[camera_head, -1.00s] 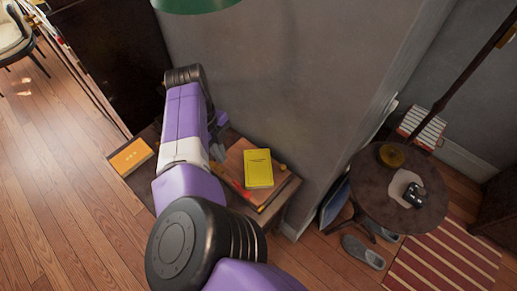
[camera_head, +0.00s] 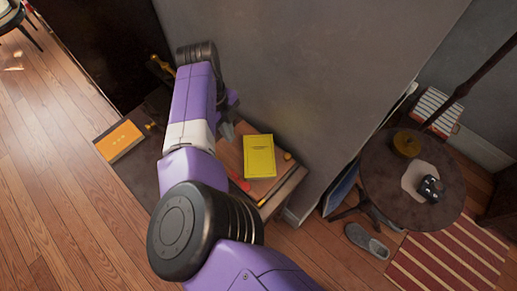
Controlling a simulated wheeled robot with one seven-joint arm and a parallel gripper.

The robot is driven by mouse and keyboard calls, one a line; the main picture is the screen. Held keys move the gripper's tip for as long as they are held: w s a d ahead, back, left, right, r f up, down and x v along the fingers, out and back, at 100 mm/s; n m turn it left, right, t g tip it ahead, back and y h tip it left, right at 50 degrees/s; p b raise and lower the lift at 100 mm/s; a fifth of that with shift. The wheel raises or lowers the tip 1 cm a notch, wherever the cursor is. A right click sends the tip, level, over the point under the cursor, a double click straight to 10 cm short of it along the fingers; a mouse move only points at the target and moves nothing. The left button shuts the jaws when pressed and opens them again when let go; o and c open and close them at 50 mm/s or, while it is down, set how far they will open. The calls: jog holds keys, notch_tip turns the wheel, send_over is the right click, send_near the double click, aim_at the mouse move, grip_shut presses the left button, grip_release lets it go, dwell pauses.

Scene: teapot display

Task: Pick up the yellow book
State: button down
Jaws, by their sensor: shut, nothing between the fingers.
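The yellow book (camera_head: 259,156) lies flat on a wooden board or box (camera_head: 232,158) on a small table beside the wall. It is fully visible. My gripper (camera_head: 228,128) is shut and empty, to the left of the book and slightly farther up in the picture. It is apart from the book in the picture. My purple arm hides part of the gripper and much of the table's left side.
An orange book (camera_head: 119,141) lies at the table's left end. A red item (camera_head: 239,181) and a pencil-like stick lie near the yellow book. The grey wall (camera_head: 320,80) rises close behind. A round table (camera_head: 390,205) with a camera (camera_head: 430,189) stands at right.

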jog(key=p, duration=0.5)
send_near(260, 159)
jog(key=f, duration=0.3)
jog(key=d+f, duration=0.1)
jog(key=f, duration=0.1)
jog(key=shift+s+d+f, duration=0.15)
jog(key=shift+s, duration=0.2)
jog(key=shift+f+b, duration=0.35)
jog(key=shift+f, duration=0.65)
